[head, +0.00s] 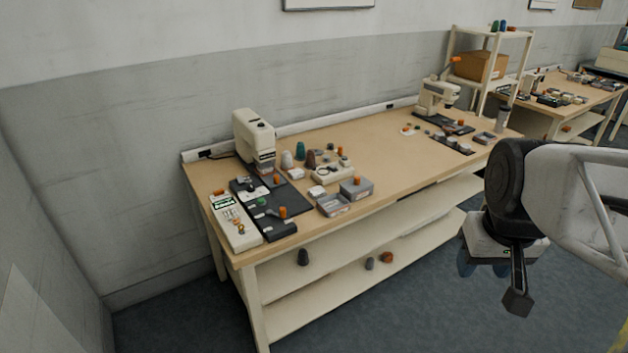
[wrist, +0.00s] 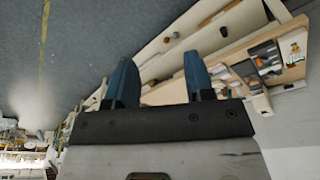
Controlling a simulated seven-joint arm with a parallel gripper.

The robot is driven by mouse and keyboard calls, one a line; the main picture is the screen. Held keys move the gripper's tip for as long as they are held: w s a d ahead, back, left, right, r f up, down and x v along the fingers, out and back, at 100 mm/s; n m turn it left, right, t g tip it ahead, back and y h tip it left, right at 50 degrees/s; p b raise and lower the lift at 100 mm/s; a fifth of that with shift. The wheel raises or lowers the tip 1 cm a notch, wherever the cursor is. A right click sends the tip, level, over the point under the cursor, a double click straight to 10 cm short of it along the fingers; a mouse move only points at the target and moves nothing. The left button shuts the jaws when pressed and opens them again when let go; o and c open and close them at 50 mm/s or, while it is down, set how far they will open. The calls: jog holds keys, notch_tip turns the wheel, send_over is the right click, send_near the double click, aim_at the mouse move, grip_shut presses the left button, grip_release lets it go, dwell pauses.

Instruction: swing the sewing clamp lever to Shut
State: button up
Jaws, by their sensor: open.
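A cream sewing machine (head: 254,135) stands at the near left end of the long table, behind a black plate (head: 268,222). An orange-tipped lever (head: 283,212) stands on that plate. A second cream machine (head: 436,97) at the table's far end has an orange-tipped arm on top (head: 453,61). I cannot tell which is the sewing clamp lever, and no Shut mark is readable. My gripper (head: 482,268) is in front of the table at the right, apart from everything. In the wrist view my gripper (wrist: 160,82) has its blue fingers spread, with nothing between them.
The long table (head: 375,133) has a lower shelf (head: 340,292). Spools, grey bins (head: 334,205) and a cream control box (head: 235,222) crowd its left end. The middle of its top is mostly clear. A shelf rack (head: 487,75) and another table (head: 545,112) stand at the back right.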

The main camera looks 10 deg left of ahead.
jog(key=w+a+n, duration=0.4)
jog(key=w+a, duration=0.4)
jog(key=w, duration=0.7)
jog(key=n+g, duration=0.2)
jog(key=n, duration=0.9)
send_over(282, 209)
jog(key=f, duration=2)
jog(key=shift+w+d+f, duration=0.1)
jog(key=shift+d+f, duration=0.05)
jog(key=shift+d, duration=0.2)
jog(key=shift+a+f, duration=0.2)
jog(key=shift+a, duration=0.15)
jog(key=shift+f, duration=0.15)
jog(key=shift+f, duration=3.75)
grip_shut()
